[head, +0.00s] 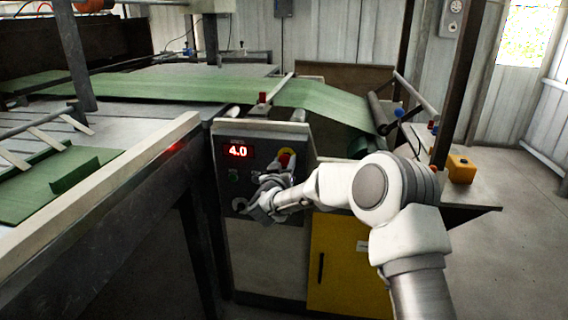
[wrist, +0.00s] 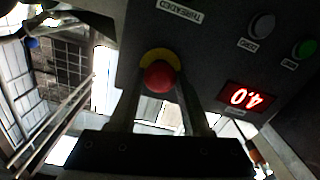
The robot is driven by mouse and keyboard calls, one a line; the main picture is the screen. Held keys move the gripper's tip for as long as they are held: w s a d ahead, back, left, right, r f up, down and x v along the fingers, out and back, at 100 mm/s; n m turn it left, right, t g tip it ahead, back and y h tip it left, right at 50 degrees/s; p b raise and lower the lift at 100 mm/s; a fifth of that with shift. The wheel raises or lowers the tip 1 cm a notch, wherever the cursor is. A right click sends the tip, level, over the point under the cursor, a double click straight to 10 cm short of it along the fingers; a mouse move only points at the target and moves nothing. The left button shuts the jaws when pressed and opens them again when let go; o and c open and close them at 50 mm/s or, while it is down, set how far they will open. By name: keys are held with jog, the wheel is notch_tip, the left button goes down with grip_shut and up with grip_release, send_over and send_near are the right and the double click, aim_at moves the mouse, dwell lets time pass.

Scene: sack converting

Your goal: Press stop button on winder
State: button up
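The control panel (head: 258,138) carries a red display (head: 238,152) reading 4.0. A red mushroom button on a yellow ring (head: 286,155) sits right of the display, partly hidden by my arm. In the wrist view the panel appears upside down. There the red button (wrist: 160,77) lies between and beyond the fingers of my gripper (wrist: 158,98). The fingers are apart with nothing held; contact with the button cannot be told. A green button (wrist: 305,48) and a grey button (wrist: 262,26) are on the panel, away from the fingers. My gripper (head: 268,192) is in front of the panel.
Green sheet (head: 190,88) runs over the machine to rollers (head: 385,110) at the right. A yellow box (head: 461,169) stands on a side table. Open floor (head: 530,240) lies at the right.

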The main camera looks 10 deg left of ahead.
grip_shut()
dwell(0.9)
